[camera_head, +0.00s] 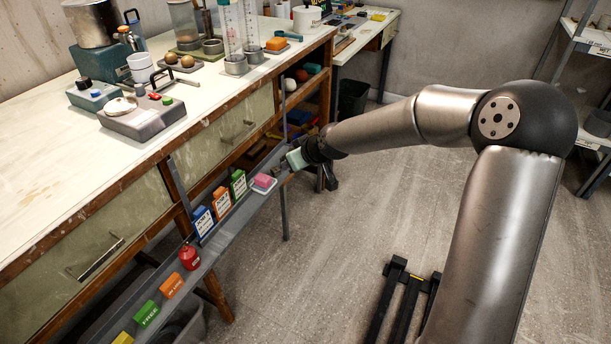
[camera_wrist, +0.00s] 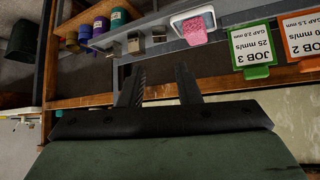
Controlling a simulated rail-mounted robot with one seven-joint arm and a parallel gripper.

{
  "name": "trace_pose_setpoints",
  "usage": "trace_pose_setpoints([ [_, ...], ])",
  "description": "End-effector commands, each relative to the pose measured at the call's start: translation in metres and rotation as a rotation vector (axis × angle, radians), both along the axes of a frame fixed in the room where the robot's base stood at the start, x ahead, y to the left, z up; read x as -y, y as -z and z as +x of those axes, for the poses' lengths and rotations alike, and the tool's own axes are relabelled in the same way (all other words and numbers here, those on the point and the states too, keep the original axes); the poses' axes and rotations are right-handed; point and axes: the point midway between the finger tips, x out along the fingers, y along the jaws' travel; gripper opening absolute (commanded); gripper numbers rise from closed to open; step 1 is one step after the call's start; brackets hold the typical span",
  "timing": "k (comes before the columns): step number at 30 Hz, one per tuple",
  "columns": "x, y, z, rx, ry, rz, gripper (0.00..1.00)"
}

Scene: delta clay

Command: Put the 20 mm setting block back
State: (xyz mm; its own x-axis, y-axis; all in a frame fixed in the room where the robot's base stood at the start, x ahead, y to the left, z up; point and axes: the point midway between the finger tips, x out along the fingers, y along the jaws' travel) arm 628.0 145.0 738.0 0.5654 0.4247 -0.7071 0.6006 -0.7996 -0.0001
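My gripper (camera_head: 281,170) is at the far end of the grey rail shelf in the head view. In the wrist view my gripper (camera_wrist: 159,80) has its two dark fingers spread apart with nothing visible between them. Two small grey metal blocks, one (camera_wrist: 135,43) and another (camera_wrist: 158,34), stand on the shelf beyond the fingertips, apart from them. I cannot read any size on them, so I cannot tell whether either is the 20 mm setting block. In the head view my gripper and arm hide that end of the shelf.
A pink sponge (camera_head: 264,180) lies in a white dish beside the blocks. Job cards (camera_head: 221,201) stand along the shelf (camera_head: 215,248), with a red weight (camera_head: 189,257) nearer. The workbench (camera_head: 60,140) runs behind. Coloured spools (camera_wrist: 100,24) show in the wrist view. Floor to the right is mostly free.

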Motion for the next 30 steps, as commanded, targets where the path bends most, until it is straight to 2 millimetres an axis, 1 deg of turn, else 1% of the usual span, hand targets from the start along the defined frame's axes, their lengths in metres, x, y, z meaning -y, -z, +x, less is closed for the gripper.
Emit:
trace_pose_setpoints([
  [5, 0.001, 0.001, -0.006, -0.011, -0.001, -0.013, 0.3],
  [8, 0.008, 0.008, -0.031, -0.079, 0.007, -0.079, 0.3],
  [11, 0.032, 0.016, -0.082, -0.206, 0.055, -0.197, 0.3],
  [12, 0.046, 0.016, -0.109, -0.268, 0.094, -0.246, 0.3],
  [13, 0.058, 0.014, -0.129, -0.313, 0.131, -0.279, 0.3],
  [14, 0.07, 0.012, -0.151, -0.359, 0.17, -0.308, 0.3],
  [15, 0.085, 0.008, -0.18, -0.418, 0.228, -0.335, 0.3],
  [17, 0.105, 0.0, -0.222, -0.498, 0.313, -0.359, 0.3],
  [18, 0.115, -0.005, -0.249, -0.549, 0.367, -0.363, 0.3],
  [20, 0.127, -0.01, -0.286, -0.616, 0.44, -0.356, 0.3],
  [21, 0.133, -0.013, -0.307, -0.656, 0.479, -0.346, 0.3],
  [24, 0.14, -0.016, -0.347, -0.733, 0.547, -0.316, 0.3],
  [25, 0.141, -0.016, -0.356, -0.75, 0.56, -0.309, 0.3],
  [27, 0.143, -0.017, -0.368, -0.778, 0.579, -0.295, 0.3],
  [30, 0.143, -0.016, -0.374, -0.792, 0.59, -0.289, 0.3],
])
